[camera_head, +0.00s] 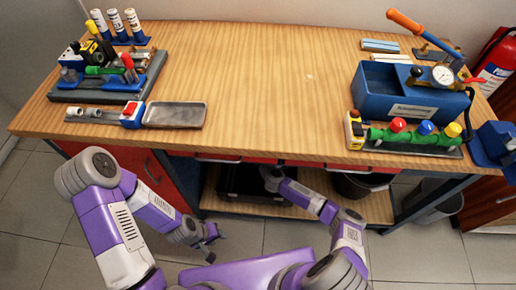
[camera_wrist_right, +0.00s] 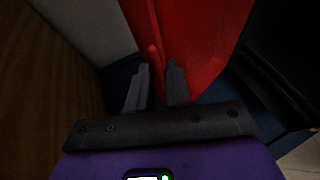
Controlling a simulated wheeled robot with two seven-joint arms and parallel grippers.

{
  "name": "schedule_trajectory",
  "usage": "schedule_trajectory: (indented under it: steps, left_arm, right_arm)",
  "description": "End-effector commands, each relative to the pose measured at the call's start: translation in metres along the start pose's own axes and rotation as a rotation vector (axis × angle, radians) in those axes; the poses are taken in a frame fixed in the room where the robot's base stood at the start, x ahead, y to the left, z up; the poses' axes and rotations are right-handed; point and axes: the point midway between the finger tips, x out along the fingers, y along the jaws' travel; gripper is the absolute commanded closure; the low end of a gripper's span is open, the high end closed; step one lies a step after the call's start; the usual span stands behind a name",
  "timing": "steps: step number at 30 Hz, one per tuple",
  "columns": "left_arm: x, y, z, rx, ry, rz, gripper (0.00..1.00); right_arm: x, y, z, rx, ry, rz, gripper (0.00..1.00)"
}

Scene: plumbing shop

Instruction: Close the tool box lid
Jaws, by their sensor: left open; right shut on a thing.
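A dark box (camera_head: 235,181), which looks like the tool box, sits on the lower shelf under the workbench. The bench edge hides much of it from above, so I cannot tell its lid angle. My right gripper (camera_head: 270,177) reaches in at its right side. In the right wrist view my right gripper (camera_wrist_right: 158,75) has its fingers close together on a red panel (camera_wrist_right: 195,40), which appears to be the lid. The fingers hide the point of contact. My left gripper (camera_head: 212,244) is open and empty over the floor in front of the bench.
The workbench (camera_head: 275,90) overhangs the lower shelf (camera_head: 345,208). A dark bin (camera_head: 355,184) stands on the shelf's right, and a blue tool tote (camera_head: 400,103) is on top. The floor (camera_head: 420,250) at the front right is clear.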

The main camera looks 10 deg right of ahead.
Motion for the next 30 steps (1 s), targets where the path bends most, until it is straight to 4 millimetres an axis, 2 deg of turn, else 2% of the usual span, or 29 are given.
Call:
schedule_trajectory:
  steps: [1,2,3,6,20,30]
  left_arm:
    - [0.001,0.0,0.0,0.0,0.0,0.0,0.57]
    - [0.001,0.0,0.0,0.0,0.0,0.0,0.57]
    - [0.001,0.0,0.0,0.0,0.0,0.0,0.57]
    - [0.001,0.0,0.0,0.0,0.0,0.0,0.57]
    - [-0.002,0.001,0.0,0.0,0.0,0.0,0.57]
    - [-0.015,0.006,0.001,0.0,0.0,0.0,0.57]
  right_arm:
    - [0.0,-0.014,0.003,0.011,-0.01,-0.027,1.0]
    - [0.0,-0.014,0.003,0.011,-0.01,-0.027,1.0]
    - [0.0,-0.014,0.003,0.012,-0.01,-0.028,0.77]
    - [0.0,-0.014,0.003,0.011,-0.01,-0.027,0.63]
    - [-0.005,-0.01,0.003,0.006,-0.008,-0.022,0.63]
    - [-0.055,-0.006,0.002,0.008,-0.005,-0.018,0.63]
